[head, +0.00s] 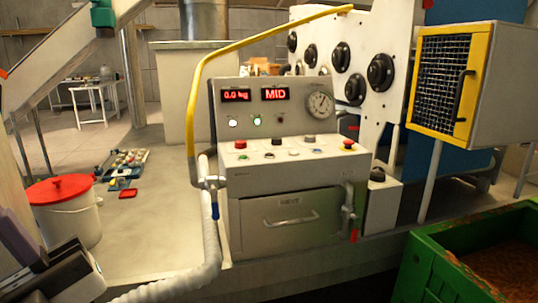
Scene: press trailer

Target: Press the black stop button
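The grey control console (290,180) stands in the middle of the head view. Its sloped top carries a row of small buttons. A black button (277,142) sits in the back row, between a red button (240,144) on the left and a grey knob (309,138) on the right. A red mushroom button (348,144) is at the right end. Labels are too small to read. What looks like my gripper (22,240) shows dark and partly cut off at the lower left, well apart from the console. Whether it is open is unclear.
A yellow rail (198,90) and a white corrugated hose (211,230) run along the console's left side. A white bucket with a red lid (60,190) stands left. A green crate (430,258) is at lower right. A yellow-framed mesh box (447,75) juts out upper right.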

